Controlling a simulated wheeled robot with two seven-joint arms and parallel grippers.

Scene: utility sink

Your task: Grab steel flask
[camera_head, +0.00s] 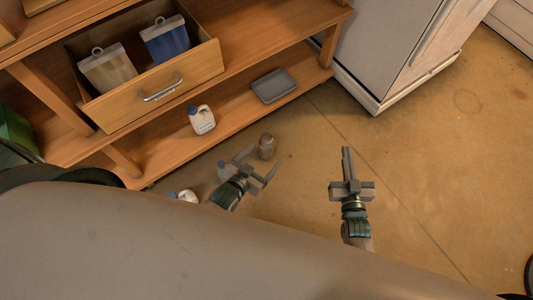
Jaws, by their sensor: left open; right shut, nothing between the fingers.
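The steel flask is most likely the small grey-brown cylinder (266,147) standing upright on the floor in front of the shelf; its material is hard to make out. My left gripper (262,168) is open, its fingers pointing toward the shelf, just below and left of the cylinder in the picture. Whether a finger touches it I cannot tell; nothing shows between the fingers. My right gripper (347,163) is shut and empty over bare floor, to the right of the cylinder.
A wooden shelf unit (243,108) with an open drawer (155,92) holding two bags stands behind. A white jug (201,120) and a dark tray (273,86) are on its lower shelf. A white bottle (187,196) is left of my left gripper. A grey cabinet (385,45) stands back right.

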